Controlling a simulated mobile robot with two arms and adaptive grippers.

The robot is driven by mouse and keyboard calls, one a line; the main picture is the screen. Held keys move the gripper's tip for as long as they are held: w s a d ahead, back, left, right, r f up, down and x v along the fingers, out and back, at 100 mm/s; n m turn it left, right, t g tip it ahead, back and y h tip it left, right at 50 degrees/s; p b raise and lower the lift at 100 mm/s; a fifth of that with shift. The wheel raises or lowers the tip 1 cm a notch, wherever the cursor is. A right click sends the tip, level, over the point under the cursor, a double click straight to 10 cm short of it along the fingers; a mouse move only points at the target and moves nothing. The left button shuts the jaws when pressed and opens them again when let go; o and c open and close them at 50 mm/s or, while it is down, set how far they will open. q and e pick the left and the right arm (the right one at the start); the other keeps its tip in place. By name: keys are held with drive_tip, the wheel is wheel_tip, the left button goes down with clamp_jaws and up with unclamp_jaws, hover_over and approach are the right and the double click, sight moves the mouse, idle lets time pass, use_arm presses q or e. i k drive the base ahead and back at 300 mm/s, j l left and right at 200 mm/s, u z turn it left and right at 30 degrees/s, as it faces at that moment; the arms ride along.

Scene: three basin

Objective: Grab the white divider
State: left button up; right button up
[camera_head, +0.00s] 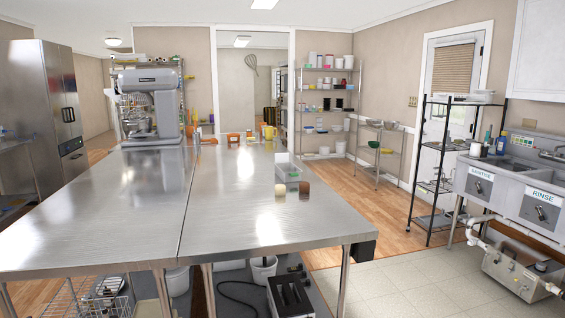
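I cannot make out a white divider for certain. A translucent whitish tray (288,172) sits on the steel table (240,225) near its right edge, with something green inside. Next to its near end stand a small cream-topped item (280,190) and a small brown item (304,189). These are too small to name. Neither of my grippers is in view.
A stand mixer (150,100) stands at the table's far left, and orange items and a yellow pitcher (269,132) at its far end. The near tabletop is bare. A black wire rack (437,165) and sinks (505,175) are at right. Tiled floor (400,285) is open.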

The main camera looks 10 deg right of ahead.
sight(280, 157)
drive_tip(key=i+l+z, duration=1.1)
drive_tip(key=i, duration=0.2)
drive_tip(key=i+z, duration=0.4)
drive_tip(key=i+j+z, duration=0.15)
drive_tip(key=i+z, duration=0.2)
drive_tip(key=i, duration=0.2)
drive_tip(key=i+u, duration=0.1)
drive_tip(key=i, duration=0.45)
drive_tip(key=i+l, duration=0.15)
drive_tip(key=i, duration=0.35)
drive_tip(key=i+j+u, duration=0.15)
drive_tip(key=i+u, duration=0.15)
drive_tip(key=u, duration=0.15)
drive_tip(key=i+u, duration=0.35)
drive_tip(key=u, duration=0.15)
drive_tip(key=i+l+u, duration=0.1)
drive_tip(key=i+u, duration=0.2)
drive_tip(key=u, duration=0.15)
drive_tip(key=i+u, duration=0.7)
drive_tip(key=u, duration=0.2)
drive_tip(key=i+l+u, duration=0.15)
drive_tip(key=i+u, duration=0.3)
drive_tip(key=i+l+u, duration=0.15)
drive_tip(key=l+u, duration=0.15)
drive_tip(key=u, duration=0.15)
drive_tip(key=i+l+u, duration=0.25)
drive_tip(key=l+u, duration=0.2)
drive_tip(key=i+l+u, duration=0.2)
drive_tip(key=l+u, duration=0.2)
